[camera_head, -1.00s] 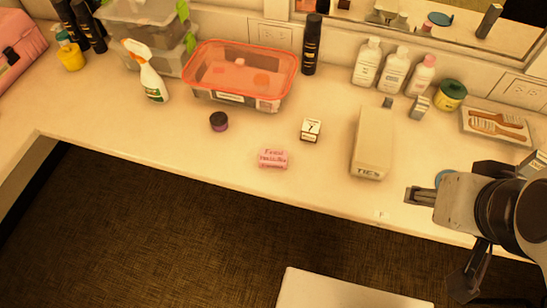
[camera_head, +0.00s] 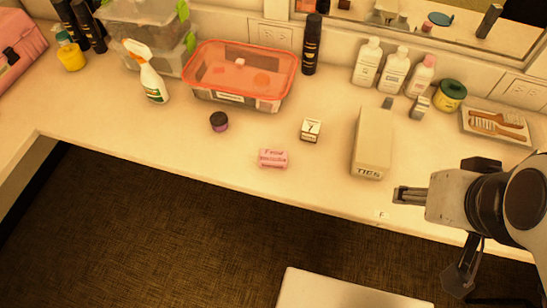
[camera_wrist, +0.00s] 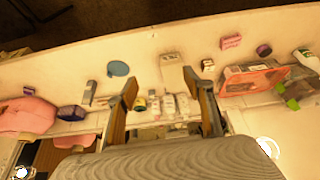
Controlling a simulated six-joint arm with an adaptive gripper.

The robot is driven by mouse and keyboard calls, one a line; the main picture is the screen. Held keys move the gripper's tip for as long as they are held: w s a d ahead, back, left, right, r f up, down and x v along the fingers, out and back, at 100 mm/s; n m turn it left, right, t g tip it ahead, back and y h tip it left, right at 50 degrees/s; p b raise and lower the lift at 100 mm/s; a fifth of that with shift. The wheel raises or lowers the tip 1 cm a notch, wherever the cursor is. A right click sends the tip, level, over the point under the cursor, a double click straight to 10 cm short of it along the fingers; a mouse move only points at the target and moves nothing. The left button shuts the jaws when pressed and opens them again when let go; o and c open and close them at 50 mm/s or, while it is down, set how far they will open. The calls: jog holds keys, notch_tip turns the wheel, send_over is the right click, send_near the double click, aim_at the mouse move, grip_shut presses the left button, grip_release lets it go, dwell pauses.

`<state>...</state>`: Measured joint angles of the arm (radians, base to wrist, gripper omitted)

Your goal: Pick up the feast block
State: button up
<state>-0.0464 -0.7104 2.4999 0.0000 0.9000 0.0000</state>
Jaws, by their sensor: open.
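The feast block is a small pink block (camera_head: 273,158) with dark lettering on its front, lying near the counter's front edge, left of the TIES box. In the wrist view the pink block (camera_wrist: 231,41) lies beyond and to the right of my fingers. My gripper (camera_head: 397,195) is at the right, near the counter's front edge, to the right of the block and well apart from it. In the wrist view my gripper (camera_wrist: 160,82) has its two fingers spread with nothing held between them.
A beige TIES box (camera_head: 372,145) stands between my gripper and the block. A small white Y block (camera_head: 311,130) and a dark round jar (camera_head: 219,122) are near the block. An orange-rimmed bin (camera_head: 240,76) stands behind. Counter around the block is clear.

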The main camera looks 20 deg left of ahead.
jog(key=w+a+f+n+g, duration=0.2)
jog(key=w+a+f+n, duration=0.1)
jog(key=w+a+f, duration=0.3)
jog(key=w+a+f+n+g, duration=0.3)
jog(key=w+a+f+n, duration=0.1)
jog(key=a, duration=0.4)
jog(key=n, duration=1.1)
send_over(271, 157)
jog(key=f, duration=1.1)
jog(key=shift+s+f, duration=0.2)
jog(key=shift+f, duration=0.2)
jog(key=shift+w+a, duration=0.1)
jog(key=shift+w, duration=0.05)
jog(key=shift+n, duration=0.7)
jog(key=shift+f, duration=1.25)
